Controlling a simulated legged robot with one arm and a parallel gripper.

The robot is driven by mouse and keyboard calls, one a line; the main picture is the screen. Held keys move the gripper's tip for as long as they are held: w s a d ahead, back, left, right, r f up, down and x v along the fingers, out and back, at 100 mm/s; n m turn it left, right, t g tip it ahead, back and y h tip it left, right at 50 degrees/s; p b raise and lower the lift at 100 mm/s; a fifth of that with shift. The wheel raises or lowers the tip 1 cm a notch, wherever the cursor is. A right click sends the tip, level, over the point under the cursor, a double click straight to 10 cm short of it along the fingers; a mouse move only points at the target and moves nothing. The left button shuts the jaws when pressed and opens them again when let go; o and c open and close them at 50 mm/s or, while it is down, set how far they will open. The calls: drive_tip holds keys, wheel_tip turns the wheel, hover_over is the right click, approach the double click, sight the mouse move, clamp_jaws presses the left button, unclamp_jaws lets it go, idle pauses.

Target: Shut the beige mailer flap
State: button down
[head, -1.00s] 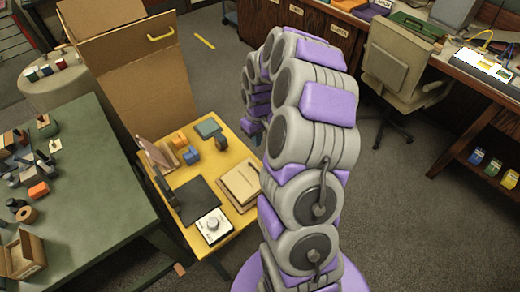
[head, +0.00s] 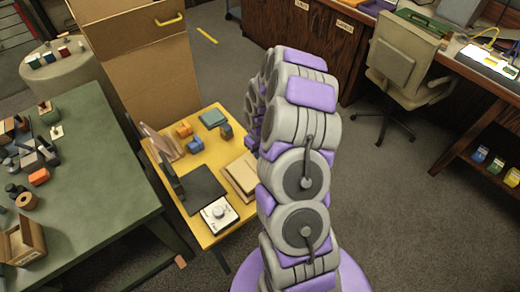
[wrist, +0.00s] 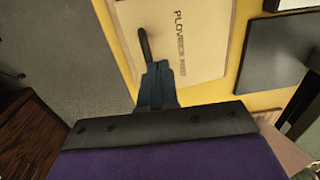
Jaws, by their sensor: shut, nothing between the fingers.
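The beige mailer (head: 239,177) lies on the right side of the yellow table (head: 232,234), partly behind my arm in the head view. In the wrist view its pale lettered panel (wrist: 205,35) fills the upper middle and looks about flat; I cannot tell if the flap is fully down. My gripper (wrist: 156,82) is shut and empty, its blue-grey fingers in front of this panel. A thin dark bar or shadow runs from the fingertips across the panel. Contact is not clear. In the head view my arm hides the gripper.
A dark open case (head: 200,190), a white device with a knob (head: 218,214) and small blue and orange items share the table. A green table (head: 95,215) stands left, a large cardboard box (head: 150,85) behind, and a chair (head: 400,65) back right. Grey floor is clear at right.

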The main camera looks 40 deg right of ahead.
drive_tip(key=shift+d+f, duration=0.1)
drive_tip(key=shift+d, duration=0.55)
drive_tip(key=shift+d+f+p, duration=0.35)
drive_tip(key=shift+d+p, duration=0.1)
drive_tip(key=shift+d, duration=0.2)
drive_tip(key=shift+d+f+p, duration=0.15)
drive_tip(key=shift+f+p, duration=0.15)
drive_tip(key=shift+f, duration=0.2)
drive_tip(key=shift+a+f, duration=0.2)
drive_tip(key=shift+a, duration=0.25)
drive_tip(key=shift+d+p, duration=0.3)
drive_tip(key=shift+d, duration=0.05)
